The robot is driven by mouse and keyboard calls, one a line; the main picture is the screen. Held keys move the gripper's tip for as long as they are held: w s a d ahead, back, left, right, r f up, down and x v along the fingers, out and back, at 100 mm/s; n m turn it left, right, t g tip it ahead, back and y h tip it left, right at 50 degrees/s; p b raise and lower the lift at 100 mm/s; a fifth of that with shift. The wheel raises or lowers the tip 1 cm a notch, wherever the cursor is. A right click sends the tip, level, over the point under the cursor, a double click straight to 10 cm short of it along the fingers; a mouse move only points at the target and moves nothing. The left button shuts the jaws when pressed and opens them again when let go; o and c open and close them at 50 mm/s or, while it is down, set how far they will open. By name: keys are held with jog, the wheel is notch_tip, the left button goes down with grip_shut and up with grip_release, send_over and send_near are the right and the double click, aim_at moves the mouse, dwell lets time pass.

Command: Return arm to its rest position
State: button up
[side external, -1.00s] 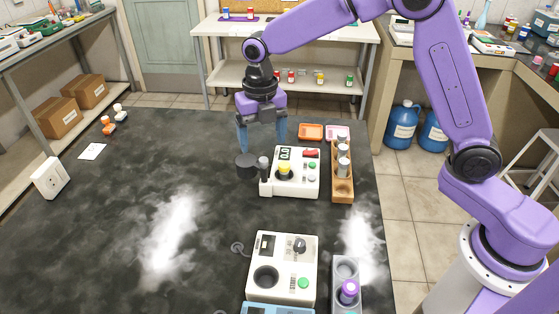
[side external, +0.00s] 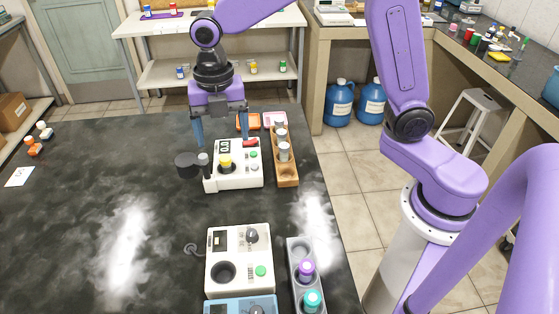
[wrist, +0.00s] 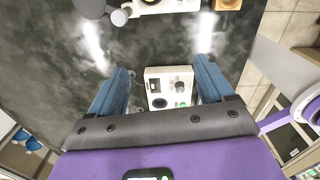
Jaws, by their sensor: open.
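My gripper (side external: 219,128) is open and empty, with its blue fingers apart and pointing down. I cannot tell the exact height of the fingertips above the dark table (side external: 90,210).
A wooden rack (side external: 287,172) with capped vials stands right of the yellow-knob device. A grey rack (side external: 297,252) holds purple- and teal-capped vials. The white device with a round well (side external: 238,265) stands nearer. Orange (side external: 248,121) and pink trays lie behind. The table's left part is mostly clear.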

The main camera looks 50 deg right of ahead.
jog(key=s+d+m, duration=0.6)
jog(key=s+m, duration=0.2)
jog(key=s, duration=0.4)
jog(key=s+d+m, duration=0.7)
jog(key=s, duration=0.5)
jog(key=shift+s+f+m, duration=0.35)
jog(key=shift+f+m, duration=0.05)
jog(key=shift+f, duration=0.05)
